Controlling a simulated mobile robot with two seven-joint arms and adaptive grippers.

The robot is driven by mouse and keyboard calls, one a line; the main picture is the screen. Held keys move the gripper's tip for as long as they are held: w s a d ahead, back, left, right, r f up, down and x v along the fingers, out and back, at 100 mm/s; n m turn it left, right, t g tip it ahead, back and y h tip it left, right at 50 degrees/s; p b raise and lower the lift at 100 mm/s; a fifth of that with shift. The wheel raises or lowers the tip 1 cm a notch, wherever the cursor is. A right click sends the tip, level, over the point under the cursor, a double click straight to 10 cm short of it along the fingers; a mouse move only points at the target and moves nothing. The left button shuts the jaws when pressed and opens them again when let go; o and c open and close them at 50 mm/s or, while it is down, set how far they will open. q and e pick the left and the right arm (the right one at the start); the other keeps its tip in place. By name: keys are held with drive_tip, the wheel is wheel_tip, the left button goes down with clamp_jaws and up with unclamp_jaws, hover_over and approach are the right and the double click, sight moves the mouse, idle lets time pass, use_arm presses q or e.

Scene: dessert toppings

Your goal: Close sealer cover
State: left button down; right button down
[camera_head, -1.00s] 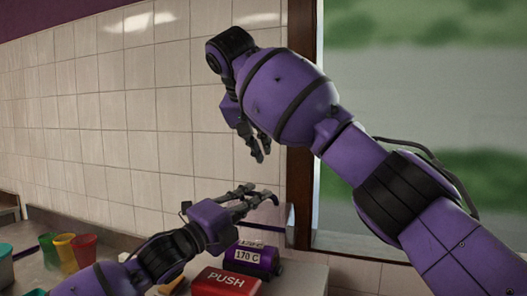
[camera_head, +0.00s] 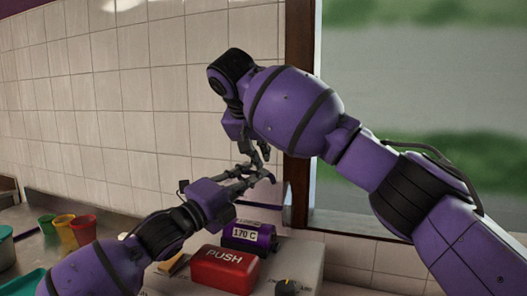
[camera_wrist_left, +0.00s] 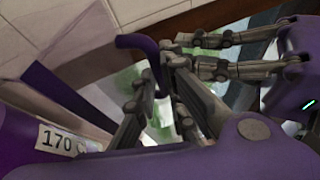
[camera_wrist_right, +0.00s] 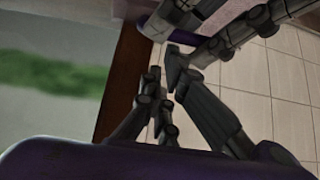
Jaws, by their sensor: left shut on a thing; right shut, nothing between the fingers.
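The sealer's purple cylinder (camera_head: 248,236), marked 170 C, shows in the head view behind a red PUSH button (camera_head: 224,266). My left gripper (camera_head: 264,178) is above it, shut on a curved purple handle. In the left wrist view, this handle (camera_wrist_left: 136,42) bends down between the left fingertips (camera_wrist_left: 155,90). My right gripper (camera_head: 262,156) is shut and empty, pointing down just above the left fingers. Its fingers also show at the top of the left wrist view (camera_wrist_left: 205,52). The right wrist view shows its closed fingertips (camera_wrist_right: 165,78) close to the left fingers. The cover is mostly hidden.
A dark dial (camera_head: 287,287) is on the sealer's pale top. Green (camera_head: 47,225), yellow (camera_head: 64,230) and red (camera_head: 83,229) cups stand at the left on the counter. A tiled wall (camera_head: 120,130) and a brown window frame (camera_head: 298,100) are behind the arms.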

use_arm(q)
drive_tip(key=shift+f, duration=0.5)
use_arm(e)
drive_tip(key=shift+f, duration=0.15)
use_arm(q)
drive_tip(key=shift+r, duration=0.1)
use_arm(e)
drive_tip(key=shift+s+a+f+t, duration=0.15)
drive_tip(key=shift+s+a, duration=0.15)
drive_tip(key=shift+s, duration=0.25)
drive_tip(key=shift+s+a+f+t, duration=0.15)
drive_tip(key=shift+s+a, duration=0.15)
drive_tip(key=shift+s, duration=0.25)
use_arm(q)
drive_tip(key=c, duration=2.2)
unclamp_jaws()
drive_tip(key=shift+o, duration=0.5)
use_arm(e)
drive_tip(key=shift+d+f, duration=0.1)
use_arm(q)
drive_tip(key=shift+w, duration=0.1)
use_arm(e)
drive_tip(key=shift+w+d, duration=0.1)
use_arm(q)
drive_tip(key=shift+r, duration=0.1)
use_arm(e)
drive_tip(key=shift+w, duration=0.1)
drive_tip(key=shift+d, duration=0.1)
